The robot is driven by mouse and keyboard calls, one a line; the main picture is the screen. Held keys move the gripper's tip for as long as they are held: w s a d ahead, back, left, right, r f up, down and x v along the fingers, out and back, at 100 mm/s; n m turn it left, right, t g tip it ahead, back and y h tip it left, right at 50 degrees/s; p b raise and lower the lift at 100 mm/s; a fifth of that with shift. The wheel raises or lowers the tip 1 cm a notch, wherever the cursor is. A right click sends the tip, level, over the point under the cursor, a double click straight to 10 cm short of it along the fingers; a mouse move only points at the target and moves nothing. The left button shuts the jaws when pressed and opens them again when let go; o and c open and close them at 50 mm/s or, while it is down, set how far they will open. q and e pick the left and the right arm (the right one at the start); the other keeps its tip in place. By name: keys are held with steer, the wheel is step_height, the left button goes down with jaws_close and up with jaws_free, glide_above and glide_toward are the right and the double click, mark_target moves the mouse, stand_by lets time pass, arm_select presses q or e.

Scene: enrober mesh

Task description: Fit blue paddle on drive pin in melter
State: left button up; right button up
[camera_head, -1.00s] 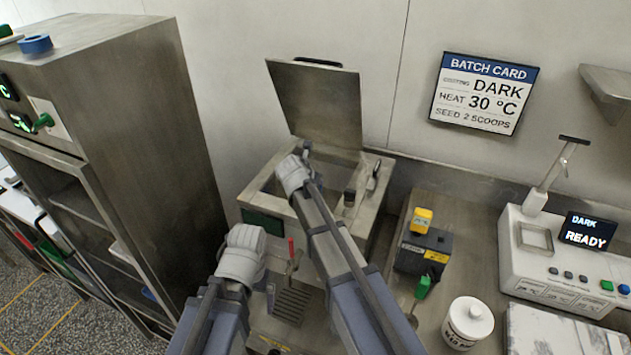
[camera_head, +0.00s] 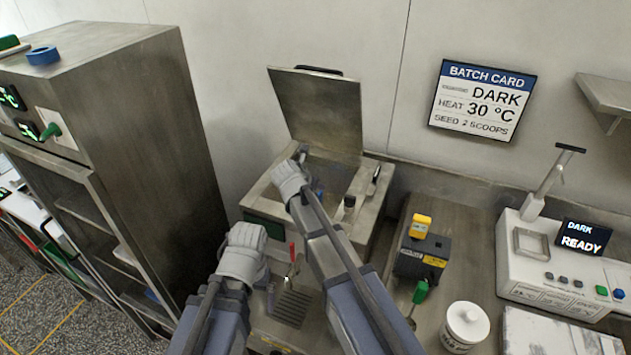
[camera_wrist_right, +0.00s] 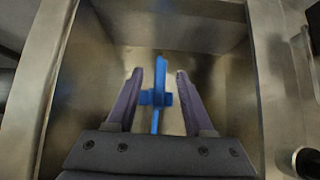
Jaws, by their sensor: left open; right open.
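The blue paddle (camera_wrist_right: 160,75) is a cross-shaped piece inside the metal tank of the melter (camera_wrist_right: 85,75). A bit of its blue also shows in the head view (camera_head: 318,190), beside my right wrist. My right gripper (camera_wrist_right: 160,75) is open, its fingers on either side of the paddle with gaps showing. The drive pin is hidden; I cannot tell whether the paddle sits on it. In the head view the melter (camera_head: 258,207) has its lid raised, and my right arm reaches in. My left gripper (camera_head: 263,272) is open and empty, low in front of the melter.
The raised lid (camera_head: 318,108) stands behind the tank. A red-handled lever (camera_head: 292,255) and a drain grate (camera_head: 290,307) are at the melter's front. A black box (camera_head: 420,258) and a white jar (camera_head: 466,325) stand to the right. A tall steel cabinet (camera_head: 150,150) is at left.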

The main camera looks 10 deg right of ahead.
steer(key=p+v, duration=0.1)
steer(key=v, duration=0.2)
steer(key=shift+s+r+p, duration=0.1)
steer(key=shift+r+p, duration=0.15)
steer(key=shift+p, duration=0.1)
arm_select(q)
step_height(320, 180, up, 3)
arm_select(e)
steer(key=shift+s+a+r, duration=0.2)
steer(key=shift+s+a, duration=0.05)
steer(key=shift+s, duration=0.05)
